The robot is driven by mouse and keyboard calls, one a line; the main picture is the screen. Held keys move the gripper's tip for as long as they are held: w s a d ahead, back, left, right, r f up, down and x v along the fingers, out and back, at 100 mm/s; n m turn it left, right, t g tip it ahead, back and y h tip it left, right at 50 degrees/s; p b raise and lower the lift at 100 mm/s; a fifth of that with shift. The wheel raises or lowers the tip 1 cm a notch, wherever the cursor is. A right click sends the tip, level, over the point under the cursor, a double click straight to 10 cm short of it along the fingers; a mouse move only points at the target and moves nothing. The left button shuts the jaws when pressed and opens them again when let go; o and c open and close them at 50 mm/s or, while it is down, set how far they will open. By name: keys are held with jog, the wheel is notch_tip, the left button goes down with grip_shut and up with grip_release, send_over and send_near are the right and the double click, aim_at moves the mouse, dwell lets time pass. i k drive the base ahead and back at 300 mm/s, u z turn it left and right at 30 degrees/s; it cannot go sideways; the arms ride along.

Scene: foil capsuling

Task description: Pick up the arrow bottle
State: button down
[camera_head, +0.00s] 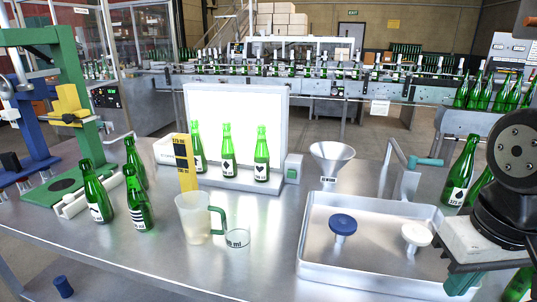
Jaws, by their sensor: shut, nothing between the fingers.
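Several green bottles with white labels stand upright on the steel table. The label on the front-left bottle (97,197) has a dark slanted mark that may be an arrow; it is too small to be sure. A bottle with a striped label (138,203) stands just right of it. In front of a lit panel, one bottle (261,158) shows a heart and another (227,155) a dark suit-like mark. My gripper (462,283) is at the lower right, over the tray's right edge, shut and empty, far from the front-left bottle. My arm partly hides it.
A jug (194,220) and small beaker (237,240) stand mid-table. A funnel (331,158) stands behind the tray. A green press (83,100) is at left.

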aim_at(199, 147)
jog(key=u, duration=2.65)
jog(key=i, duration=2.55)
jog(key=z, duration=3.55)
jog(key=i, duration=0.45)
